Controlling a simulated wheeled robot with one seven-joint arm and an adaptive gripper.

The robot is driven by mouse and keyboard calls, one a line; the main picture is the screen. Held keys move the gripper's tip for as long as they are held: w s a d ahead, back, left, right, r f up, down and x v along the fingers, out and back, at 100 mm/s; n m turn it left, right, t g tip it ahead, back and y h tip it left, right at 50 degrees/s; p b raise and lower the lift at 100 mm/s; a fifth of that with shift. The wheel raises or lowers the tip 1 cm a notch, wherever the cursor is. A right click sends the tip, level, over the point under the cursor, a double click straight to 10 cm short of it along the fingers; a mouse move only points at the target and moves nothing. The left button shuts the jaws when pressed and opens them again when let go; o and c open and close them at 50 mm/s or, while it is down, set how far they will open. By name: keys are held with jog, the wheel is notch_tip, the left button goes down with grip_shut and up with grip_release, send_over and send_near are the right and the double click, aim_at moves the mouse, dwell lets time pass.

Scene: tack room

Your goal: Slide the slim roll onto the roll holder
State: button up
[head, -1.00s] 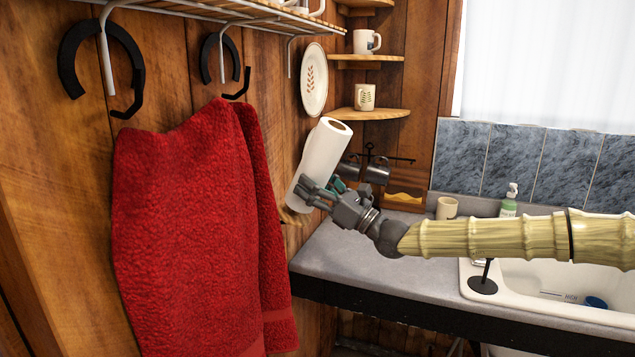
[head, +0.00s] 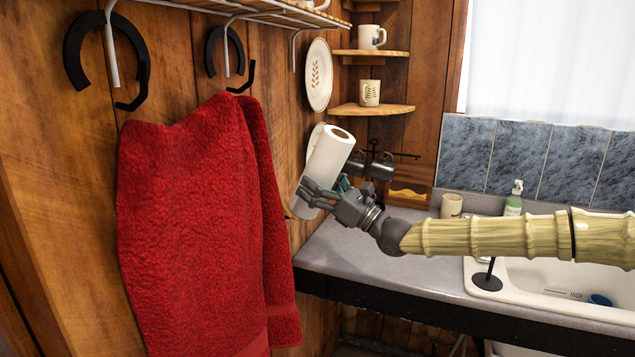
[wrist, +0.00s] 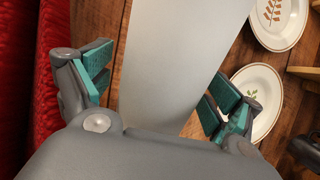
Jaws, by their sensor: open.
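The slim roll (head: 328,160) is a white paper roll with a brown core. It leans with its top to the right, near the wooden wall above the counter's left end. My gripper (head: 322,196) is around its lower part, jaws open. In the wrist view the roll (wrist: 180,60) stands between the teal-padded fingers (wrist: 160,95), with gaps at both sides. What bears the roll's lower end is hidden. A black round base with a thin upright post (head: 487,282), likely the roll holder, stands by the sink. My arm hides the post's upper part.
A red towel (head: 205,220) hangs at left, close to my gripper. Plates (head: 318,75) hang on the wall. A mug rack (head: 380,165), beige cup (head: 451,206) and soap bottle (head: 514,198) stand at the back. The counter (head: 370,250) is clear in front; the sink (head: 560,290) is right.

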jog(key=shift+d+f, duration=0.1)
jog(key=v, duration=1.2)
dwell(0.4)
